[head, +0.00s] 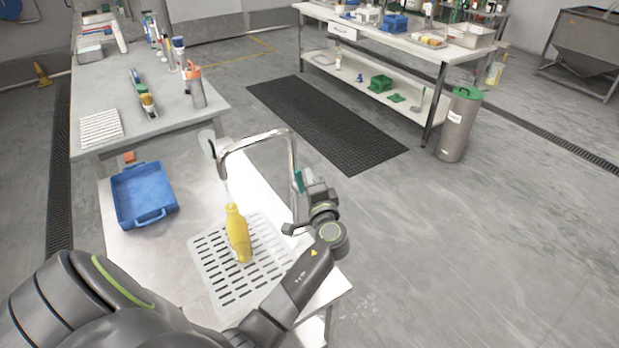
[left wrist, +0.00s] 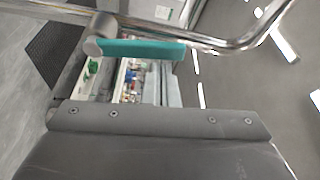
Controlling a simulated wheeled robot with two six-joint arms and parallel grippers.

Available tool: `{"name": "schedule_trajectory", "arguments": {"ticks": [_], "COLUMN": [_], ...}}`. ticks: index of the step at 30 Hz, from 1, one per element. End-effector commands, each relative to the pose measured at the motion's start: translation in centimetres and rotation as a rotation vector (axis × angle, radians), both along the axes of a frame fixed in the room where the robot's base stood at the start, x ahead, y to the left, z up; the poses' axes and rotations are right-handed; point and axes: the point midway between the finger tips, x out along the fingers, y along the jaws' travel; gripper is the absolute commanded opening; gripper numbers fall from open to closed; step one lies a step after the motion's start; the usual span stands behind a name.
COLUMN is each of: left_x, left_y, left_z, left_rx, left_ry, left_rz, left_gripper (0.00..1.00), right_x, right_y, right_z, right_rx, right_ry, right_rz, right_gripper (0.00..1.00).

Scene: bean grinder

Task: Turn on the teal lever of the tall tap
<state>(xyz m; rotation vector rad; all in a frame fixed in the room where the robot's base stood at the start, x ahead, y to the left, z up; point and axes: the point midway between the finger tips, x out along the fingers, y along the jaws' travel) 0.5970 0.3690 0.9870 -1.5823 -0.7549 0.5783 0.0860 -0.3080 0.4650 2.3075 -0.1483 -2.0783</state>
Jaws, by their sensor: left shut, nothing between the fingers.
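The tall tap (head: 258,136) is a chrome pipe that rises at the right edge of the steel sink table and bends over to the left. Its teal lever (head: 298,181) sits on the upright part of the pipe. My left gripper (head: 309,184) is shut and empty, just right of the lever; I cannot tell whether they touch. In the left wrist view the teal lever (left wrist: 140,48) lies crosswise beyond the grey gripper edge, beside the chrome pipe (left wrist: 220,42). The lever's far side is hidden. My right gripper is not in view.
A blue tray (head: 145,192) lies on the table's left. Open floor lies right of the table.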

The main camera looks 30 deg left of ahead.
Motion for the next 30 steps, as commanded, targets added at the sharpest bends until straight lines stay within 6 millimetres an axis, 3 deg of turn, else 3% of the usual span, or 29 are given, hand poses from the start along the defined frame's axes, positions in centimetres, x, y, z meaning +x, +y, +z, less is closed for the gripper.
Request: {"name": "schedule_trajectory", "arguments": {"ticks": [3, 12, 30], "left_x": [-0.2, -1.4, -0.8], "left_y": [0.1, 0.6, 0.8], "left_z": [-0.3, -0.5, 0.3], "left_rx": [-0.006, -0.042, -0.046], "left_ry": [-0.015, -0.101, -0.113], "left_rz": [0.0, 0.001, -0.003], "left_gripper": [0.0, 0.0, 0.0], "right_x": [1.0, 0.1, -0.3], "right_y": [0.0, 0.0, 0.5], "right_z": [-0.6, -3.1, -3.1], "right_rx": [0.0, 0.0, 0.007], "right_ry": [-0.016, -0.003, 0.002], "right_rz": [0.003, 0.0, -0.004], "right_gripper": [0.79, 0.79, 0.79]}}
